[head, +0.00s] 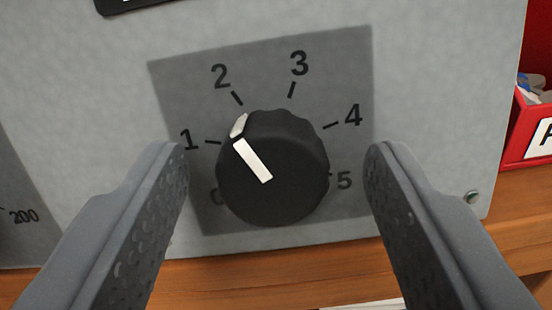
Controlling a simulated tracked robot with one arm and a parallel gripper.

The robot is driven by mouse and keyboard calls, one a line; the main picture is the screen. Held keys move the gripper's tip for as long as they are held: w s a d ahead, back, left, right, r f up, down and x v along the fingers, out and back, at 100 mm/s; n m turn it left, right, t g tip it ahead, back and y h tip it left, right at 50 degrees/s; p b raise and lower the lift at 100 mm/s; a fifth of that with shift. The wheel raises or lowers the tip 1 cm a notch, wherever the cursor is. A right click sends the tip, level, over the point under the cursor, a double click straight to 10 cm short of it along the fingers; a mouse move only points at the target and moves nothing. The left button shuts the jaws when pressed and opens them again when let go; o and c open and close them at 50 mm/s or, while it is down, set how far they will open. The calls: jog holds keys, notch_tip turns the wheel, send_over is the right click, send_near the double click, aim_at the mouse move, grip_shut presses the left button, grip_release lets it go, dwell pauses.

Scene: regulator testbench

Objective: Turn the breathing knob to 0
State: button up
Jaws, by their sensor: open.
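The breathing knob (285,175) is a round black dial with a white pointer line, mounted on a dark grey square scale plate (340,60) in the middle of the head view. Its scale carries the numbers 0 to 5. The white pointer faces up and left, between 1 and 2. The 0 at the lower left is partly hidden by the knob. My gripper (275,165) is open, with one grey finger left of the knob and one right of it. Both fingers stand apart from the knob with nothing between them but the knob's area.
The light grey panel (440,60) surrounds the scale plate. A wooden surface (250,275) runs below the panel.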

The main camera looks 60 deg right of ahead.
jog(key=c, duration=1)
jog(key=shift+a, duration=0.15)
jog(key=shift+r+p, duration=0.1)
jog(key=shift+p, duration=0.2)
